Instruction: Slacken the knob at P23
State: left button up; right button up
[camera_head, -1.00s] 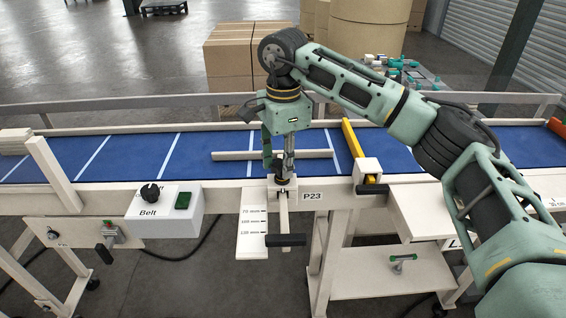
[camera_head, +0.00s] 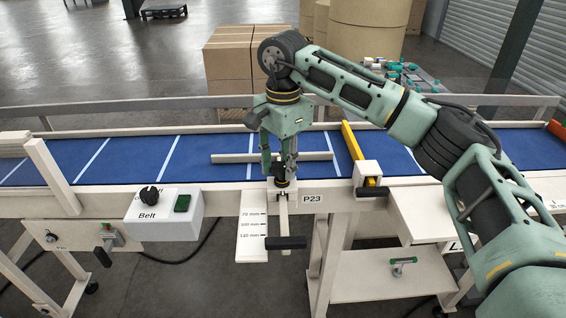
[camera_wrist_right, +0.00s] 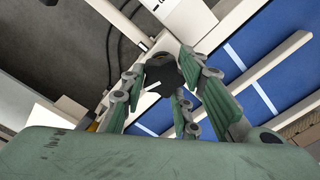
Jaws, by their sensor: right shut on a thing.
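The black knob (camera_head: 281,182) sits on the white bracket beside the P23 label (camera_head: 312,198), at the belt's near edge. My right gripper (camera_head: 280,176) points down over it, its fingers around the knob and shut on it. In the right wrist view the dark lobed knob (camera_wrist_right: 163,76) shows between the green-padded fingers (camera_wrist_right: 165,88), which partly hide it. Below the knob, a scale plate (camera_head: 251,238) with mm marks stands beside a rod with a black handle (camera_head: 285,243). My left gripper is not in view.
A pale guide rail (camera_head: 235,157) lies over the blue belt (camera_head: 120,160). A yellow bar (camera_head: 351,140) stands right of my gripper. The Belt control box (camera_head: 165,203) with a black dial and green button is to the left. Cartons (camera_head: 230,65) stand behind the conveyor.

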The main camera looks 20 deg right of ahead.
aim_at(283, 168)
jog(key=shift+s+f, duration=0.15)
jog(key=shift+f, duration=0.25)
jog(key=o, duration=1.1)
jog(key=shift+r, duration=0.2)
notch_tip(283, 168, up, 12)
jog(key=shift+r, duration=0.1)
